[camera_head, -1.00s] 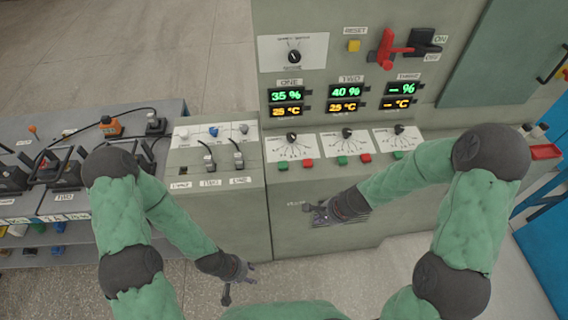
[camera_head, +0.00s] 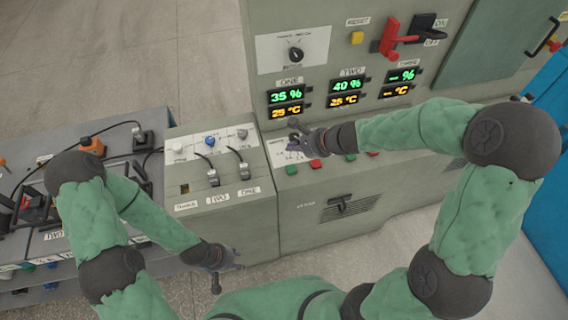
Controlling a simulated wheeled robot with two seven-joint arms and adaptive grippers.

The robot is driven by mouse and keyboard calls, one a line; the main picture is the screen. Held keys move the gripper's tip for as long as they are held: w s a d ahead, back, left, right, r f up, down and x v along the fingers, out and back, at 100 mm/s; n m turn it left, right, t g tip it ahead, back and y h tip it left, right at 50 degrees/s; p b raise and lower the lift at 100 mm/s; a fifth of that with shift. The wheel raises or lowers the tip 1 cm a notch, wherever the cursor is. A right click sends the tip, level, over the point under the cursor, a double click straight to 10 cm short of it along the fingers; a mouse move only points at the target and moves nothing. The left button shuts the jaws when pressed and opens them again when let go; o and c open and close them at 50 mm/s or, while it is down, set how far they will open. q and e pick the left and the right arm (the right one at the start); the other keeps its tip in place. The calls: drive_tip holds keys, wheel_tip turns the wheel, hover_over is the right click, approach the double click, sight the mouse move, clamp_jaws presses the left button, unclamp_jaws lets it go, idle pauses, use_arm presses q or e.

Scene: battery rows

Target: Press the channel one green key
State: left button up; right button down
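The channel one green key (camera_head: 291,169) is a small green button on the sloped desk of the grey cabinet, below the ONE display (camera_head: 287,103). A red key (camera_head: 315,163) sits just right of it. My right gripper (camera_head: 297,133) is above and behind the green key, over the channel one dial plate (camera_head: 277,153), and looks apart from the key. It hides most of the dial, and its finger gap is too small to judge. My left gripper (camera_head: 230,268) hangs low before the cabinet, away from the keys; its opening is unclear.
More green and red keys, such as the channel two green key (camera_head: 350,157), lie right along the desk, partly under my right arm. A side unit (camera_head: 228,199) with plugs and cables stands left. A red lever (camera_head: 392,38) and yellow reset button (camera_head: 357,38) are higher up.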

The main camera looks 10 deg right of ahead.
drive_tip(key=shift+f, duration=0.1)
drive_tip(key=b, duration=0.7)
hover_over(293, 170)
wheel_tip(293, 170, down, 7)
drive_tip(key=shift+f, duration=0.2)
drive_tip(key=shift+f+b, duration=0.6)
drive_tip(key=shift+f, duration=0.05)
drive_tip(key=shift+f, duration=0.1)
idle(0.7)
drive_tip(key=shift+f+b, duration=0.3)
drive_tip(key=shift+b, duration=0.15)
drive_tip(key=shift+f+b, duration=0.4)
drive_tip(key=shift+b, duration=0.05)
idle(0.6)
drive_tip(key=shift+r, duration=0.1)
drive_tip(key=shift+r+p, duration=0.75)
